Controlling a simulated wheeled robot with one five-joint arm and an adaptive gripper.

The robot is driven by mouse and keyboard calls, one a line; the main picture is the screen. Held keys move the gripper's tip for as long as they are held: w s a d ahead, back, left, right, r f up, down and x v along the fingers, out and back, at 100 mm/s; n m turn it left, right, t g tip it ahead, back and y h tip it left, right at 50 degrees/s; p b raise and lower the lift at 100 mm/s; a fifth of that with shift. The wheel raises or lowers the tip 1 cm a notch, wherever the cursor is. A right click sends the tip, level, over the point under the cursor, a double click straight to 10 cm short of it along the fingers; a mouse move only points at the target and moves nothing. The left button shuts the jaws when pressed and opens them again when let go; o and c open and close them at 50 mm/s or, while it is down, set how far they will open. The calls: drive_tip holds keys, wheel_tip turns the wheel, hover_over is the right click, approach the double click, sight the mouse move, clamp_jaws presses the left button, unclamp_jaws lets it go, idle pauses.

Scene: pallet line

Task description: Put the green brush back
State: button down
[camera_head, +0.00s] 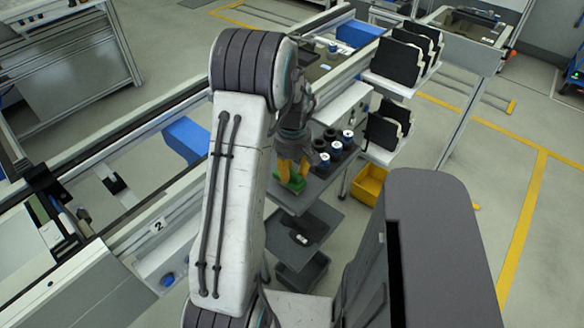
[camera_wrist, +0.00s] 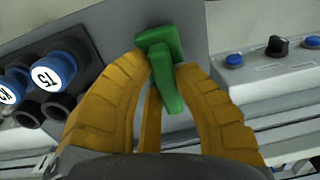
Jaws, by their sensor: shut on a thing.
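The shelf (camera_head: 288,200) lies under and around the brush. I cannot tell whether the brush touches the shelf.
A control panel with blue buttons (camera_wrist: 270,52) is at the right there. A yellow bin (camera_head: 370,184) is beyond the shelf.

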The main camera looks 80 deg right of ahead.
drive_tip(key=shift+f, duration=0.15)
drive_tip(key=c, duration=1.1)
unclamp_jaws()
